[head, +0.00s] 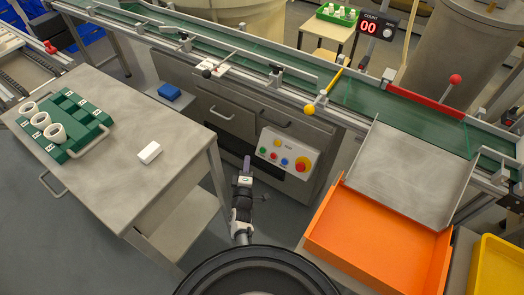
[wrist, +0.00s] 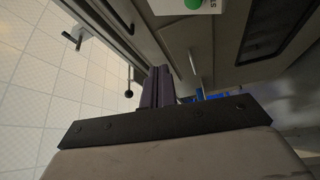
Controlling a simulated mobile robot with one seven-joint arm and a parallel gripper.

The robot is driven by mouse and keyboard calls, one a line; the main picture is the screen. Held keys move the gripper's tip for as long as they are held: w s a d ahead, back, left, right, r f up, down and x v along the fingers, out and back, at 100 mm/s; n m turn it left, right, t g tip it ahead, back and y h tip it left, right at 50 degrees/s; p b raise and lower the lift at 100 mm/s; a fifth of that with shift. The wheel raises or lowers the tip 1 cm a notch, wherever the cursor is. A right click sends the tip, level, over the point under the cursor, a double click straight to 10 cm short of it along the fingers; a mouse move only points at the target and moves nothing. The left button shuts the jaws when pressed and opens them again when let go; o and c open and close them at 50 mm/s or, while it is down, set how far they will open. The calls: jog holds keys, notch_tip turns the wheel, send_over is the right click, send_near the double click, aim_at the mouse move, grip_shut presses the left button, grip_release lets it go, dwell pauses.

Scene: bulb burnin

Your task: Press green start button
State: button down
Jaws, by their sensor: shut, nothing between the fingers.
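The green start button (head: 263,150) is at the left end of a pale control panel (head: 287,153) on the front of the grey cabinet. In the wrist view the green button (wrist: 193,4) is cut by the top edge, on a pale plate (wrist: 170,7). My gripper (head: 247,158) points up in the head view, its fingertips a little left of the button. Whether they touch the panel is hard to tell, but in the wrist view the shut, empty fingers (wrist: 158,85) appear apart from it.
The panel also carries a yellow button (head: 277,142), a red button (head: 273,156), a blue button (head: 285,161) and a large red-orange knob (head: 302,165). A steel table (head: 110,180) stands left and an orange tray (head: 375,235) right. The conveyor (head: 230,50) runs above the cabinet.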

aim_at(262, 150)
jog(key=shift+w, duration=0.1)
jog(key=w+d+f+b, duration=0.4)
jog(key=w+b, duration=0.2)
jog(key=b, duration=0.4)
jog(key=shift+d+f, duration=0.15)
jog(key=shift+d, duration=0.05)
jog(key=shift+w+d+f, duration=0.1)
jog(key=shift+w, duration=0.05)
dwell(1.9)
jog(key=shift+w+d+f, duration=0.15)
jog(key=shift+w, duration=0.05)
